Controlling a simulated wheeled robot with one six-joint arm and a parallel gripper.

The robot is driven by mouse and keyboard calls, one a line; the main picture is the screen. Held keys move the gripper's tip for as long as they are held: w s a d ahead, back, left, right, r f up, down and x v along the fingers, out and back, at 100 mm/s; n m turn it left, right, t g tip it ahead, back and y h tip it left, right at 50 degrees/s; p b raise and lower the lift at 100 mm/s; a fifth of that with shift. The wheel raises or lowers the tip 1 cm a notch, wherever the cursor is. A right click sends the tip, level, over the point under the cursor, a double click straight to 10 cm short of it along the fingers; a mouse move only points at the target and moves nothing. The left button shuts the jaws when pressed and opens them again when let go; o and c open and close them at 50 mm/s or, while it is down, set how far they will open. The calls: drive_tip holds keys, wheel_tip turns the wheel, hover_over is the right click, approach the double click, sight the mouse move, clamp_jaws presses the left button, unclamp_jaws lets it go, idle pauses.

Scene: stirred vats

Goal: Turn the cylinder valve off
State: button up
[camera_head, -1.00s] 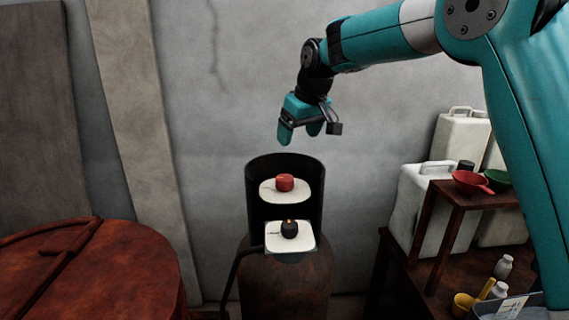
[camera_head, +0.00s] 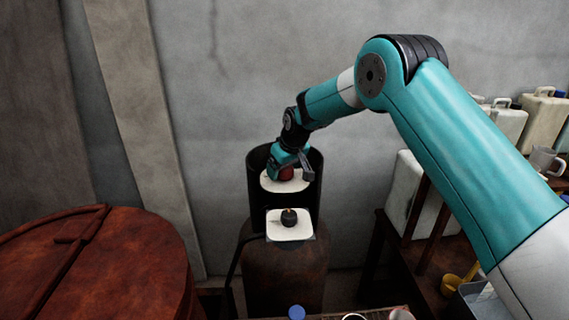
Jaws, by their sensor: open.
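The gas cylinder (camera_head: 285,270) is rust-brown and stands against the wall, with a dark open-fronted guard (camera_head: 256,190) at its top. Inside the guard a red valve knob (camera_head: 287,174) sits over a white round plate (camera_head: 285,187). Below it a black knob (camera_head: 289,217) with a small orange mark sits on a white square plate (camera_head: 290,231). My gripper (camera_head: 284,172) is open, pointing down at the red knob with its fingers around or just beside it. The fingers partly hide the knob, and I cannot tell whether they touch it.
A large rusty vat lid (camera_head: 110,270) fills the lower left. A dark hose (camera_head: 232,265) runs down the cylinder's left side. White jerrycans (camera_head: 405,190) and a brown wooden stand (camera_head: 430,225) are at the right. A blue-capped bottle (camera_head: 296,312) shows at the bottom edge.

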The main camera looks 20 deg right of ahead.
drive_tip(key=shift+w+f, duration=0.15)
drive_tip(key=shift+f, duration=0.2)
drive_tip(key=c, duration=0.9)
drive_tip(key=m+h+b, duration=0.1)
drive_tip(key=m+b, duration=0.1)
drive_tip(key=shift+f+m, duration=0.15)
drive_tip(key=shift+m, duration=0.15)
drive_tip(key=m+h+b, duration=0.1)
drive_tip(key=m+b, duration=0.1)
drive_tip(key=m, duration=0.1)
drive_tip(key=shift+m+h, duration=0.3)
drive_tip(key=m+h, duration=0.1)
drive_tip(key=m, duration=0.1)
drive_tip(key=m+g, duration=0.1)
drive_tip(key=m, duration=0.2)
drive_tip(key=shift+r+m+h, duration=0.2)
drive_tip(key=shift+m+h, duration=0.1)
drive_tip(key=shift+h, duration=0.1)
